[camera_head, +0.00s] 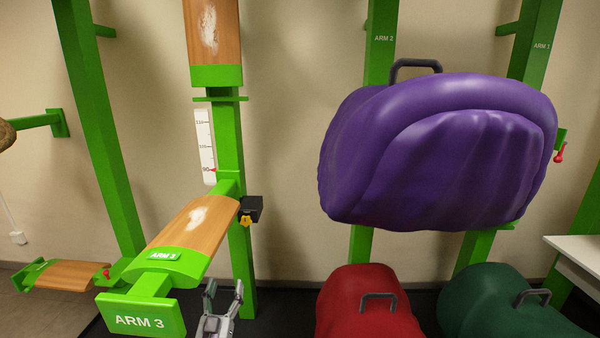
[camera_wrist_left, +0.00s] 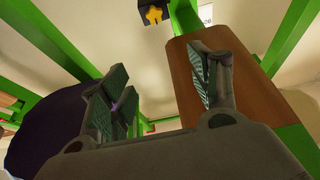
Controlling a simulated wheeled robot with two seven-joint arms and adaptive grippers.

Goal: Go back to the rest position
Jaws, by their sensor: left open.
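My left gripper (camera_head: 223,306) is open and empty at the bottom of the head view, just right of and below the wooden pad of ARM 3. In the left wrist view its two fingers (camera_wrist_left: 160,95) stand apart, with nothing between them. The ARM 3 arm (camera_head: 183,236) is green with a bare wooden pad that has a white smear. A black box with a yellow knob (camera_head: 247,213) sits at the pad's right side; it also shows at the top of the left wrist view (camera_wrist_left: 154,12). My right gripper is not in view.
A purple saddle (camera_head: 435,155) sits on a green rack to the right. A red saddle (camera_head: 368,305) and a dark green saddle (camera_head: 508,308) are below it. Green posts (camera_head: 100,130) stand along the wall. A white table (camera_head: 580,250) is at the right edge.

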